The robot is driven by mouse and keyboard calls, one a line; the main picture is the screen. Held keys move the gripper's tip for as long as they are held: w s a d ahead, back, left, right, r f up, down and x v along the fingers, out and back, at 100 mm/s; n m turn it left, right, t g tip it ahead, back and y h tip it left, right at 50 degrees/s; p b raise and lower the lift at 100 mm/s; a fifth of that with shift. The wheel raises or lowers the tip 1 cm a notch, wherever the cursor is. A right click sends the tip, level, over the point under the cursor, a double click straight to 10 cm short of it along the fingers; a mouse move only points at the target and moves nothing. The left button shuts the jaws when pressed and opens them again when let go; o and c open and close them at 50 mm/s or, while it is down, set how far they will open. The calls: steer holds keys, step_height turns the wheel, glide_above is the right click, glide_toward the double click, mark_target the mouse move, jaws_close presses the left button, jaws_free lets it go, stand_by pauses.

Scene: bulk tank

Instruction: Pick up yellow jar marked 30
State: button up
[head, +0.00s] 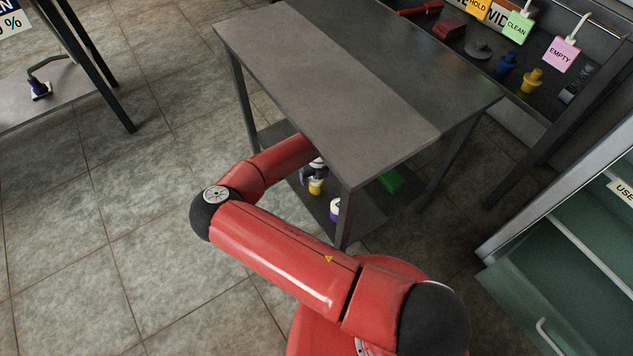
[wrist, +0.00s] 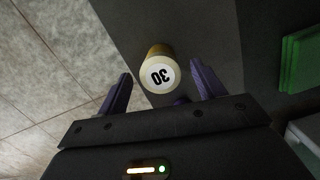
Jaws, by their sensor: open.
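The yellow jar marked 30 (wrist: 160,72) shows in the wrist view with its white lid facing the camera and the number upside down. In the head view the yellow jar (head: 316,187) is on the lower shelf (head: 312,203) of the table, partly hidden by my wrist and the tabletop. My gripper (wrist: 161,82) is open, with one purple finger on each side of the jar in the wrist view. I cannot tell whether either finger touches it. In the head view my gripper (head: 314,172) is mostly hidden below the tabletop.
The tabletop (head: 330,75) lies just above my arm, and a table leg (head: 343,219) stands to the right. A white-lidded jar (head: 335,208) is near that leg. A green object (head: 391,181) lies further right on the shelf; it also shows in the wrist view (wrist: 300,57).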

steer(key=f, duration=0.4)
steer(key=shift+w, duration=0.2)
steer(key=shift+a, duration=0.1)
steer(key=c, duration=1.1)
steer(key=shift+r, duration=0.15)
